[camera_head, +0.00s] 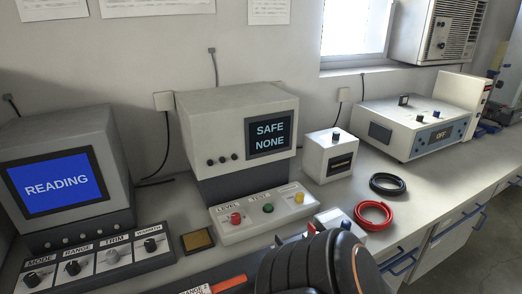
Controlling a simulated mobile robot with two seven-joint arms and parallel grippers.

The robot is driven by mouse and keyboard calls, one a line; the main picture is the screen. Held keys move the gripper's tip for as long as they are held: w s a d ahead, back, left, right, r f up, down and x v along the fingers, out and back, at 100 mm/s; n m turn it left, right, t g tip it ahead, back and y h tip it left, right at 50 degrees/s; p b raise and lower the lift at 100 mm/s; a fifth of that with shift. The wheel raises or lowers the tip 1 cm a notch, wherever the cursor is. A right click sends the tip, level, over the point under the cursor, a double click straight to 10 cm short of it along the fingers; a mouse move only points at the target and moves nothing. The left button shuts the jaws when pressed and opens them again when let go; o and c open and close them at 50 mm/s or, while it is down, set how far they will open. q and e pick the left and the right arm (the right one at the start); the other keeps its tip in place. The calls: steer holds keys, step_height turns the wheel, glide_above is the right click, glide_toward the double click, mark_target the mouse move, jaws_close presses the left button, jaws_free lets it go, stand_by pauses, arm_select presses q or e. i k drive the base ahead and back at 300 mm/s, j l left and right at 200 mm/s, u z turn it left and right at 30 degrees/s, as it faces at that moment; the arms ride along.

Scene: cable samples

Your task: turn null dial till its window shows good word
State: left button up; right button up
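A small white box (329,157) stands right of the middle on the bench, with a black knob (336,136) on top. A dark window (341,164) is on its front, and its lettering is too small to read. I cannot read the word NULL on any dial, so I cannot confirm this is the null dial. A dark ribbed arm part of mine (306,266) with orange rings fills the bottom middle, in front of the box and apart from it. No gripper fingers can be made out.
A monitor (62,185) reads READING above a panel of several knobs (100,262). A middle unit (269,137) reads SAFE NONE, with red, green and yellow buttons below. Black (387,184) and red (374,214) cable coils lie right of the small box. An instrument (412,128) reads OFF behind.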

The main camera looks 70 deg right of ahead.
mark_target(335, 135)
steer(key=z, duration=2.9)
